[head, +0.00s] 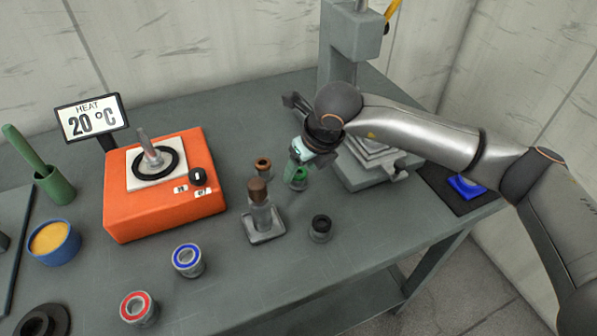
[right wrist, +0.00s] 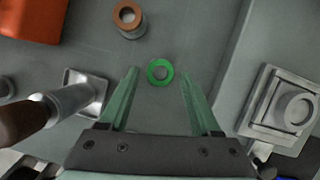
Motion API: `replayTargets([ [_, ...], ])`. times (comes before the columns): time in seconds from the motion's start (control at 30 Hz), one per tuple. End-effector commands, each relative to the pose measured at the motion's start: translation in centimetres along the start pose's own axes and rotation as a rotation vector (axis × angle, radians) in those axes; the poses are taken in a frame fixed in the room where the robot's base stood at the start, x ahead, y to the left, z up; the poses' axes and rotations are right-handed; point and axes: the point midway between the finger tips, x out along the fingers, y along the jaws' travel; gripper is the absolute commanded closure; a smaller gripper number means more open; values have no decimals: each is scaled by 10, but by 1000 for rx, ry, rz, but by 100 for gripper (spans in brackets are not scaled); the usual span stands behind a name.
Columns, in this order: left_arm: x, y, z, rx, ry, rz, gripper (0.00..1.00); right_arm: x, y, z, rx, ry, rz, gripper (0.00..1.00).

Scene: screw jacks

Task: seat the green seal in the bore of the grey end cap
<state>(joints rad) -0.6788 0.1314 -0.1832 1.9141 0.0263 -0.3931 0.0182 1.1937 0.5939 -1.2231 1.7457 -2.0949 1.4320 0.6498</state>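The green seal (head: 299,183) is a ring on the grey bench, partly hidden behind my right gripper (head: 303,158) in the head view. In the right wrist view the seal (right wrist: 150,72) shows between and just beyond the two green fingertips of my gripper (right wrist: 160,75). The fingers are apart, with clear space on both sides of the ring. A grey round part with a bore, which looks like the grey end cap (right wrist: 283,103), sits on a square block at the right of the wrist view. My arm hides most of it in the head view. My left gripper is out of view.
A brown-ringed cylinder (head: 263,166), a black-topped one (head: 320,231) and a wooden-handled tool in a square-based stand (head: 262,220) are close by. An orange heater (head: 165,215) stands left. A press (head: 350,45) rises behind. Blue- and red-ringed cylinders stand in front.

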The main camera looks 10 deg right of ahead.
Motion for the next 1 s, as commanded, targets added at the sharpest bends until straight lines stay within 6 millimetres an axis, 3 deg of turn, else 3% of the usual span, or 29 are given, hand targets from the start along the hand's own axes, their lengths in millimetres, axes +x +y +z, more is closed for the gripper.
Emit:
replayTargets([
  [0.07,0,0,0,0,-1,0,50,0,0,0,0,0,0,46],
  [0.53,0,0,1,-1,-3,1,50,0,0,0,0,0,0,99],
  [1.0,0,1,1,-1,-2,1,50,-7,0,4,0,-2,0,100],
])
